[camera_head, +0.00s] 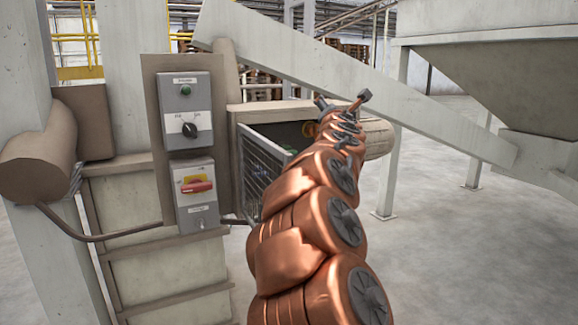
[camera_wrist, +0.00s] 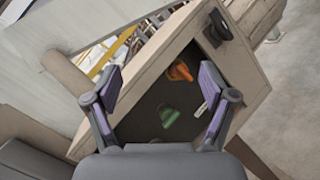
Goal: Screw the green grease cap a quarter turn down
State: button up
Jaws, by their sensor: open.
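The green grease cap (camera_wrist: 170,117) shows in the wrist view inside a dark, open box, low between my fingers. It looks like a small green piece with a wider base. My gripper (camera_wrist: 160,82) is open, with its two fingers spread on either side of the box opening. Nothing is between the fingertips, and the cap appears beyond them, apart from both. In the head view my copper arm reaches to the box and hides much of its inside. The cap cannot be made out clearly there.
An orange part (camera_wrist: 180,72) sits beside the cap in the box (camera_wrist: 150,75). A black knob (camera_wrist: 218,27) is at the box's upper corner. In the head view a mesh door (camera_head: 251,178) stands open left of my arm. A grey control panel (camera_head: 185,110) with a red switch (camera_head: 197,186) is further left.

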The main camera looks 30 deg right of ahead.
jog(key=w+a+f+n+t+y+b, duration=0.1)
jog(key=w+a+f+n+y+b, duration=0.1)
jog(key=w+f+n+y, duration=0.45)
jog(key=w+a+f+n+t+y+b, duration=0.1)
jog(key=w+a+f+n+y+b, duration=0.15)
jog(key=f+n, duration=0.6)
jog(key=shift+m+y, duration=0.3)
jog(key=shift+w+d+p, duration=0.25)
jog(key=shift+w+p, duration=0.3)
jog(key=shift+w, duration=0.85)
jog(key=shift+w+d+p, duration=0.2)
jog(key=shift+w+p, duration=0.4)
jog(key=shift+w, duration=0.75)
jog(key=shift+w+d+p, duration=0.25)
jog(key=shift+w+p, duration=0.3)
jog(key=shift+w, duration=0.85)
jog(key=c, duration=1.2)
